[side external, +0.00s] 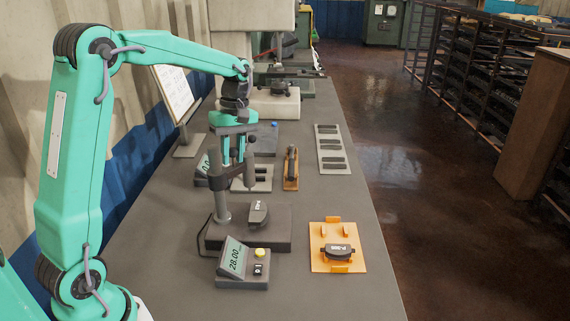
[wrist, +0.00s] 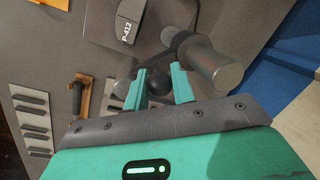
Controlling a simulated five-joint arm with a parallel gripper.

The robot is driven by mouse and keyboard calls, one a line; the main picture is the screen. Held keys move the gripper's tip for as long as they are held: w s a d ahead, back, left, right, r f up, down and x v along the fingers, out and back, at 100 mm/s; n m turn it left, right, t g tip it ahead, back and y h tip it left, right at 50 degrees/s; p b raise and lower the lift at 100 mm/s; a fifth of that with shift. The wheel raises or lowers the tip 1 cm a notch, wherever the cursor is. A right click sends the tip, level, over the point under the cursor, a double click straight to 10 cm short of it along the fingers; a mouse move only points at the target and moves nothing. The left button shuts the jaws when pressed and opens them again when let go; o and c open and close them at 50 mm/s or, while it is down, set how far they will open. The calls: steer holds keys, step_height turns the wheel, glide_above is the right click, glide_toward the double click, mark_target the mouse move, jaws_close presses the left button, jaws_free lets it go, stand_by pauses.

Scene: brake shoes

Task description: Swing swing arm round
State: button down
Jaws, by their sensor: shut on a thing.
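The swing arm (wrist: 190,42) is a dark bar high on a grey post (side external: 222,198) that rises from a dark base (side external: 272,242). My gripper (side external: 234,158) is at the top of this stand, fingers pointing down. In the wrist view its two green fingers (wrist: 160,76) are a little apart, with a dark rounded part of the swing arm between them; I am shut on it. The exact contact is partly hidden. A dark brake shoe marked P-412 (wrist: 128,24) lies on the base; it also shows in the side view (side external: 258,214).
A display box (side external: 240,262) reading 28.00 stands in front of the base. An orange fixture (side external: 318,264) holding another shoe (side external: 338,250) is to the right. Behind are a slotted grey rack (side external: 331,158), a small orange holder (side external: 291,178) and a tilted board (side external: 174,92).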

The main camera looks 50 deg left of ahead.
mark_target(238, 164)
steer(key=shift+d, duration=0.1)
stand_by(0.3)
steer(key=c, duration=1.5)
jaws_free()
steer(key=shift+r, duration=0.15)
step_height(238, 164, up, 8)
steer(key=w, duration=0.1)
steer(key=shift+w+a+f, duration=0.2)
steer(key=shift+f, duration=0.05)
steer(key=o, duration=0.3)
steer(key=shift+m, duration=0.4)
